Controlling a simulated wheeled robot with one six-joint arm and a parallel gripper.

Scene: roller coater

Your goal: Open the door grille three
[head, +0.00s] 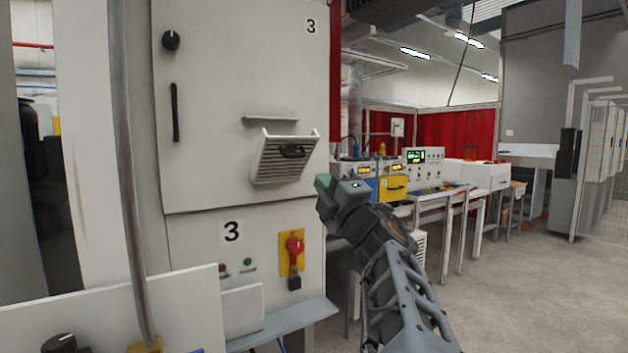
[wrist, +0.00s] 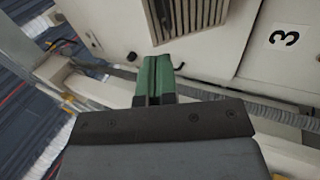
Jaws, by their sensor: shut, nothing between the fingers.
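The whole grille cannot be made out there.
A red switch (head: 294,247) on a yellow plate sits on the lower panel, above a grey ledge (head: 290,322). A vertical pipe (head: 130,170) stands at the left. Benches with instruments (head: 400,180) are behind my arm. Open floor (head: 520,290) lies at the right.

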